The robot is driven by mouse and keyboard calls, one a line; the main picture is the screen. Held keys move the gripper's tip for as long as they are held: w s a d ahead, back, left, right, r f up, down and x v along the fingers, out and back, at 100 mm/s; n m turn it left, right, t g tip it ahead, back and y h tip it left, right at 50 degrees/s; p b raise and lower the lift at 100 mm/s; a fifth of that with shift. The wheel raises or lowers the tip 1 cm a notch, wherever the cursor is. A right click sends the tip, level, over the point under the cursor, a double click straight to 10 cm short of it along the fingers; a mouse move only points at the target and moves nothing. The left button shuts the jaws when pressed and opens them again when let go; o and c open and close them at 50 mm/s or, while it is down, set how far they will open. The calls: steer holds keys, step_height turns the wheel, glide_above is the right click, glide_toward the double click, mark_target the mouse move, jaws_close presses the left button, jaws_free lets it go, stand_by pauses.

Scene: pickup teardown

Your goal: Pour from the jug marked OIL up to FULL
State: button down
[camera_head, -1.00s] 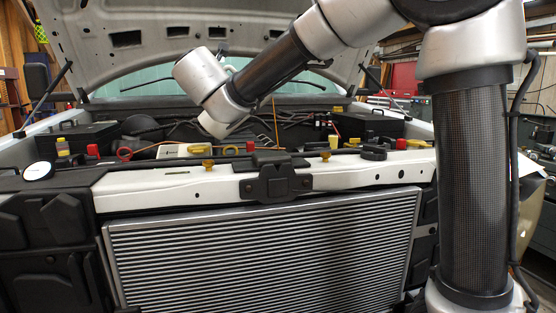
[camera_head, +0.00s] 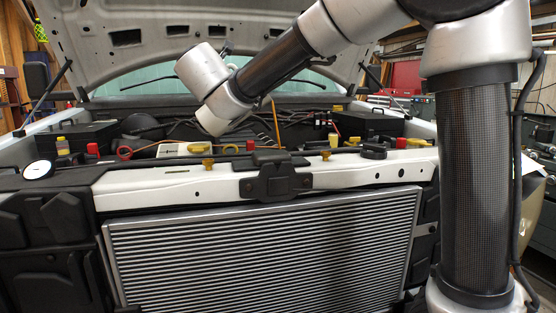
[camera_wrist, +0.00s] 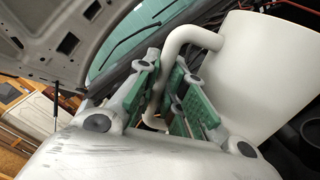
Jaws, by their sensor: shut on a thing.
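In the wrist view, my gripper (camera_wrist: 178,95) has its green-padded fingers closed around the curved handle (camera_wrist: 188,35) of a plain off-white jug (camera_wrist: 255,75). The jug's wide body fills the right of that view. No OIL or FULL mark shows, and its contents and exact tilt cannot be told. In the head view, the end of my arm hangs over the engine bay; my gripper and the jug are hidden behind it.
The white front crossmember (camera_head: 140,192) and radiator (camera_head: 260,255) stand in front of the bay. The raised hood (camera_head: 125,25) is above. A thin brown upright line (camera_head: 275,125) stands right of my wrist. Yellow caps (camera_head: 208,163) and a black box (camera_head: 370,127) lie around.

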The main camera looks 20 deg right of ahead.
steer(key=shift+d+r+m, duration=0.15)
steer(key=shift+r+m, duration=0.05)
steer(key=shift+m, duration=0.1)
stand_by(0.5)
steer(key=shift+s+d+f+m+p, duration=0.1)
steer(key=shift+d+f+m+p, duration=0.4)
steer(key=shift+m+p, duration=0.4)
stand_by(3.0)
steer(key=shift+d+m+p, duration=0.35)
steer(key=shift+m+p, duration=0.05)
steer(key=shift+m, duration=0.1)
stand_by(2.8)
